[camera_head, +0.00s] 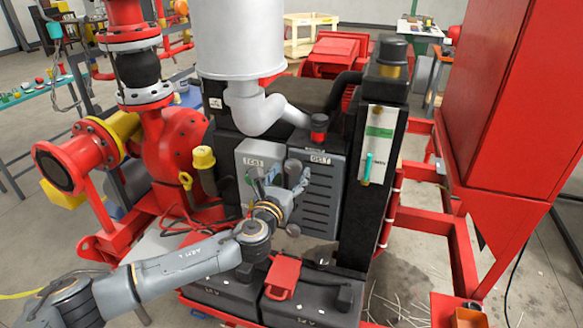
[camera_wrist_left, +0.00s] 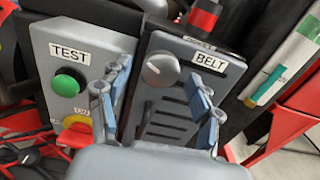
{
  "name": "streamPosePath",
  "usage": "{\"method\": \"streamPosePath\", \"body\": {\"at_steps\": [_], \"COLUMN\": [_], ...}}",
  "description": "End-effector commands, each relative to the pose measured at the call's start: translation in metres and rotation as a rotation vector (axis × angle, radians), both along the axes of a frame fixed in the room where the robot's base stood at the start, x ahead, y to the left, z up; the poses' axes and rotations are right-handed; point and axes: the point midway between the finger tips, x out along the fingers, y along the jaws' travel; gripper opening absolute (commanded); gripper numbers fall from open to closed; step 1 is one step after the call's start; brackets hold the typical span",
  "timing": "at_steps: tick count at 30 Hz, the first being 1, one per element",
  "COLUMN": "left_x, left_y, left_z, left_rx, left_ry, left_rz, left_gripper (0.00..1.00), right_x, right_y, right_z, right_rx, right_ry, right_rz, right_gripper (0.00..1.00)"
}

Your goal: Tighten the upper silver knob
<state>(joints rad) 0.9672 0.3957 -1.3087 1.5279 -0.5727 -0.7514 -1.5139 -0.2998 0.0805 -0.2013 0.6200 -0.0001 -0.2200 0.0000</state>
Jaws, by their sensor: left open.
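The upper silver knob (camera_wrist_left: 160,68) is a round grey dial with a white pointer line. It sits at the top left of the grey slotted BELT panel (camera_wrist_left: 226,88), left of the BELT label. My left gripper (camera_wrist_left: 158,88) is open, with its fingers spread to either side of the knob in the wrist view; I cannot tell the remaining distance to it. In the head view my left gripper (camera_head: 281,180) is in front of the panels and hides much of the knob area. My right gripper is not in view.
The TEST box (camera_wrist_left: 80,70) with a green button (camera_wrist_left: 69,84) adjoins the BELT panel on the left. A red-capped fitting (camera_head: 319,127) and a white pipe (camera_head: 255,108) are just above. Black batteries (camera_head: 222,300) lie below. A red cabinet (camera_head: 510,110) stands at right.

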Motion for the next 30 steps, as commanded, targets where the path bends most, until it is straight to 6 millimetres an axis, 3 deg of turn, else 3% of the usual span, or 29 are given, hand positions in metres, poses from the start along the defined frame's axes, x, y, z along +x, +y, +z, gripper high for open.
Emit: {"method": "streamPosePath", "body": {"at_steps": [6, 16, 24, 30], "left_x": [0.015, 0.017, 0.017, 0.017], "left_y": [-0.005, -0.006, -0.006, -0.005], "left_z": [0.000, 0.000, 0.000, 0.000], "left_rx": [0.000, 0.000, -0.001, -0.007], "left_ry": [0.000, 0.000, 0.000, 0.002], "left_rz": [0.000, -0.001, -0.001, 0.000], "left_gripper": [0.65, 0.65, 0.12, 0.10], "right_x": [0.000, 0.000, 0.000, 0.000], "right_y": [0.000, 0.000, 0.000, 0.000], "right_z": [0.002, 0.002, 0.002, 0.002], "right_rx": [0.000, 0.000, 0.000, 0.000], "right_ry": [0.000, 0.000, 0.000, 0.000], "right_rz": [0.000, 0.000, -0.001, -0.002], "right_gripper": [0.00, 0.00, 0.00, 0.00]}}
